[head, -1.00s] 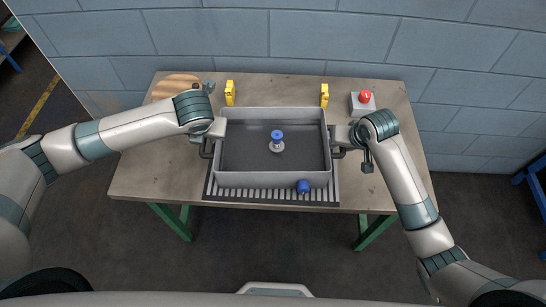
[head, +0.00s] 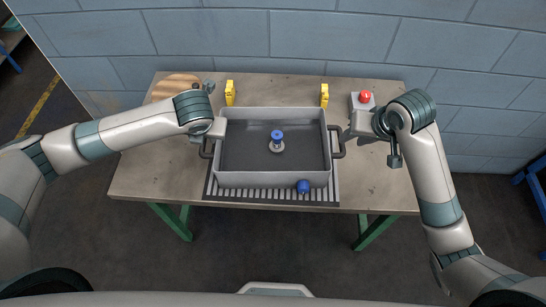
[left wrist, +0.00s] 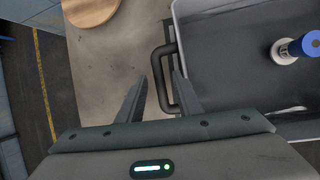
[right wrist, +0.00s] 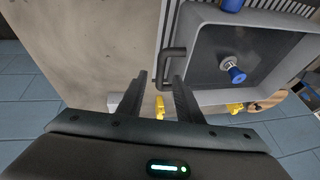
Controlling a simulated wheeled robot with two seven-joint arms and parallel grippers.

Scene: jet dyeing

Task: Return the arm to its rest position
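A grey rectangular bin (head: 222,165) with a dark floor and a dark handle on each short side rests on the table. A blue and white spool-like piece (head: 277,141) stands inside it. My left gripper (left wrist: 161,75) is open, with its fingers to either side of the bin's left handle (left wrist: 157,65). It is partly hidden by my wrist in the head view. My right gripper (head: 349,133) is open and empty, just to the right of the right handle (head: 341,150). In the right wrist view that handle (right wrist: 170,52) shows ahead of the parted fingertips.
The bin sits over a slatted strip (head: 270,195), with a blue cylinder (head: 303,186) at its front wall. Two yellow pieces (head: 230,93) (head: 324,95) stand behind it. A red button on a grey box (head: 365,97) is back right, close to my right wrist. A round wooden board (head: 172,86) is back left.

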